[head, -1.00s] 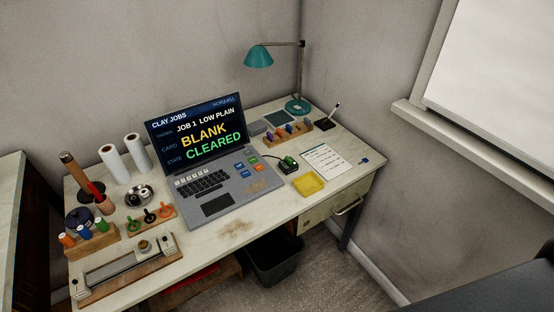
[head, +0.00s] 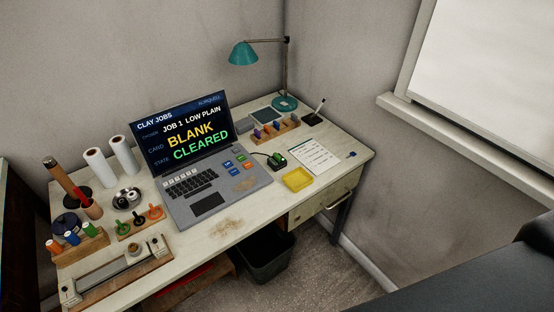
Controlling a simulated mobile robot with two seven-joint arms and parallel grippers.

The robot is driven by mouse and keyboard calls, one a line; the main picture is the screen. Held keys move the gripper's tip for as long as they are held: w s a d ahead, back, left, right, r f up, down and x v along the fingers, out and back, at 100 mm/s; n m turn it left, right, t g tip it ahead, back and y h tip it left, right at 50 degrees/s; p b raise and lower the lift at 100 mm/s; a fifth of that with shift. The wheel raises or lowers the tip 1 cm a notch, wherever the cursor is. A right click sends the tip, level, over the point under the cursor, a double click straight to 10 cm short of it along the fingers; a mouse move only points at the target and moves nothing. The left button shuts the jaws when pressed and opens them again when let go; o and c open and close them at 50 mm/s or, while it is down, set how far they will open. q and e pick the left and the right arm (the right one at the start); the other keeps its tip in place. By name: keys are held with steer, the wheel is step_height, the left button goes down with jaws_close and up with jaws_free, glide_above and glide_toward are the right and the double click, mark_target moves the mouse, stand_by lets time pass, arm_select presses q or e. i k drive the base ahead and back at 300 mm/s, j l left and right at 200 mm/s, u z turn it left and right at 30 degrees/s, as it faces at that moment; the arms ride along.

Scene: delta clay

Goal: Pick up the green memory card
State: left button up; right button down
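A small green piece (head: 279,157) shows at the top of a black card reader (head: 277,163) on the desk, right of the laptop. It looks like the green memory card sitting in the reader, but it is too small to be sure. A wooden rack (head: 287,134) behind the reader holds several small coloured cards, purple, blue and orange among them. Neither of my grippers is in the head view.
The laptop (head: 208,203) stands mid-desk, its screen reading "BLANK" and "CLEARED". A yellow tray (head: 298,180), a paper sheet (head: 313,156) and a teal lamp (head: 243,53) are near the reader. Clay tools crowd the desk's left end. A dark bin (head: 263,258) stands below.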

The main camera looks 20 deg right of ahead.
mark_target(277, 160)
steer(key=j, duration=0.3)
steer(key=i+j, duration=0.15)
steer(key=j, duration=0.15)
steer(key=z, duration=0.85)
